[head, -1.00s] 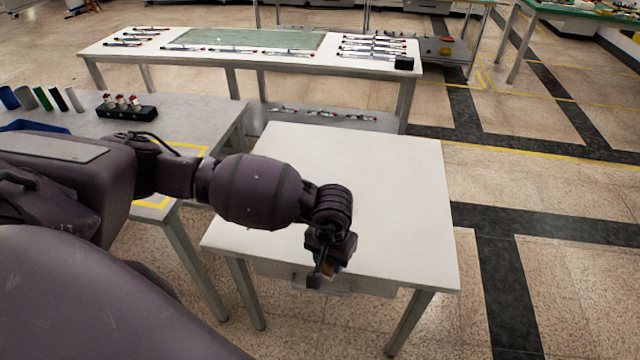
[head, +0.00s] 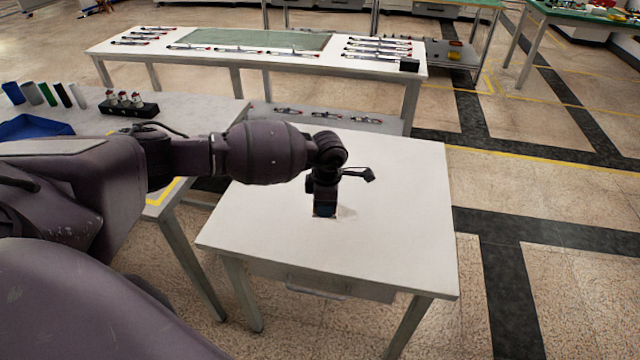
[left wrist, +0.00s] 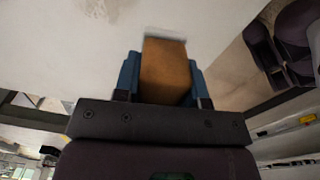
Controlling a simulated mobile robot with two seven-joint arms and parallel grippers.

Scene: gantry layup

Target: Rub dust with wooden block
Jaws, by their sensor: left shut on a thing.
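My left gripper (head: 325,208) is over the middle of the white table (head: 400,240), pointing down. In the left wrist view its blue fingers are shut on an orange-brown wooden block (left wrist: 167,72). The block's far end is close to the white top; I cannot tell if it touches. A faint brownish, speckled patch, which looks like dust (left wrist: 100,8), shows at the top of the left wrist view, apart from the block. In the head view the arm and gripper hide part of the tabletop. My right gripper is not in view.
A grey table at left holds a blue tray (head: 32,127), several tubes and a black rack (head: 128,108). A long white table behind holds a green mat (head: 258,39) and several slim tools. The white table's right side is clear.

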